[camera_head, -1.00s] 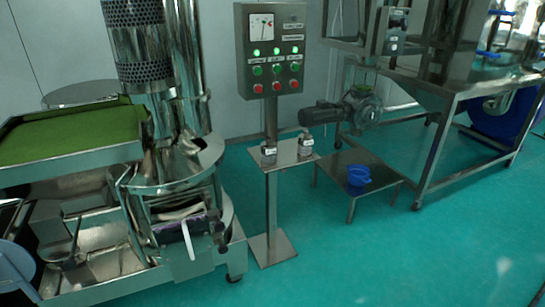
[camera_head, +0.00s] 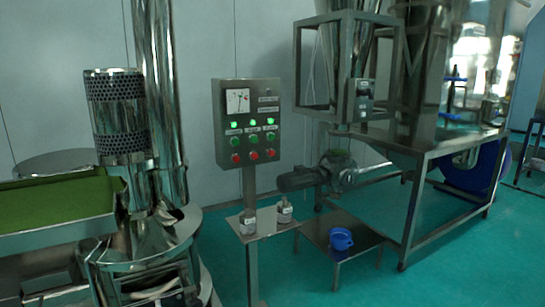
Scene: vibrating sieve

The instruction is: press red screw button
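A grey metal control panel (camera_head: 248,122) stands on a post in the middle of the view. It has a dial at its upper left and a row of lit green lamps. Below the lamps is a row of green buttons, and below those a row of three red buttons: left (camera_head: 236,158), middle (camera_head: 254,155) and right (camera_head: 270,153). Labels sit above the green buttons, too small to read, so I cannot tell which red button is the screw's. Neither of my grippers is in view.
A small shelf (camera_head: 262,222) on the post holds two little bottles. A low metal table (camera_head: 318,240) with a blue cup (camera_head: 341,238) stands to the right, beside a motor (camera_head: 335,175). A sieve machine with a green tray (camera_head: 55,210) is at left. Teal floor is clear at lower right.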

